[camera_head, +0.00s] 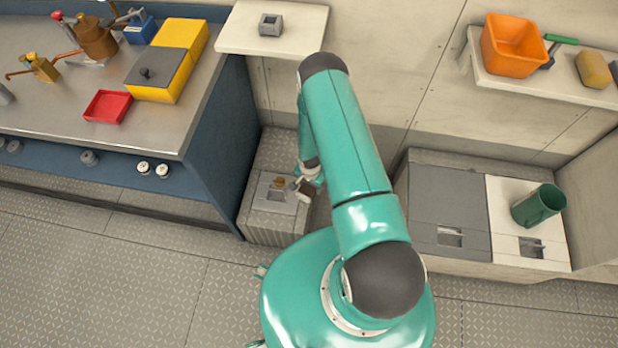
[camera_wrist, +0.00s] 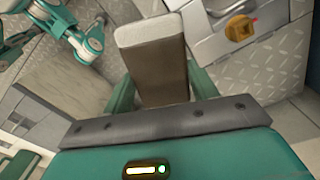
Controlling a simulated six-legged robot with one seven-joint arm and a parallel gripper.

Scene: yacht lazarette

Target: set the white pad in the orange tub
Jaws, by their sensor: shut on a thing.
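My gripper (camera_head: 307,184) hangs low beside a grey locker, left of my arm in the head view. In the wrist view it is shut on a block-shaped pad (camera_wrist: 150,33), with a green finger on either side. The pad has an off-white end face and a brown-grey side, and stands clear of the surfaces around it. In the head view the pad is small and mostly hidden by the gripper. The orange tub (camera_head: 512,62) sits on the wall shelf at upper right, far from my gripper. Its visible inside looks empty.
A green-handled brush (camera_head: 560,42) and yellow sponge (camera_head: 593,69) lie right of the tub on the shelf (camera_head: 490,78). The grey locker (camera_head: 262,225) bears a brass-coloured latch. A workbench (camera_head: 60,95) fills the left.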

